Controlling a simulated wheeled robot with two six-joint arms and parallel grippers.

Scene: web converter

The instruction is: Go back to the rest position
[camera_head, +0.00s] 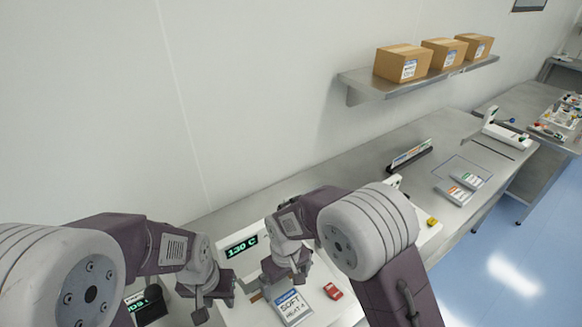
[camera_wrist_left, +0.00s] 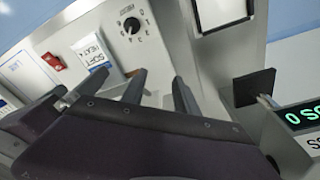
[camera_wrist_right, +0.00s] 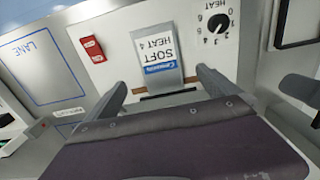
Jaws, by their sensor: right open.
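My left gripper (camera_head: 214,288) hangs at the lower middle of the head view, over the left part of a white machine panel. In the left wrist view its two fingers (camera_wrist_left: 160,90) stand apart with nothing between them. My right gripper (camera_head: 287,268) is just right of it, above the panel near a SOFT HEAT 4 card (camera_head: 291,308). In the right wrist view its fingers (camera_wrist_right: 160,88) are wide apart and empty. The card (camera_wrist_right: 156,55) lies beyond the fingertips, beside a red switch (camera_wrist_right: 93,48) and a black dial (camera_wrist_right: 218,24).
A green 130 C display (camera_head: 241,246) stands behind the grippers. A wall shelf (camera_head: 420,82) with three cardboard boxes is above the bench at right. Labelled packs (camera_head: 455,192) lie on the bench. The blue floor (camera_head: 500,270) at lower right looks clear.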

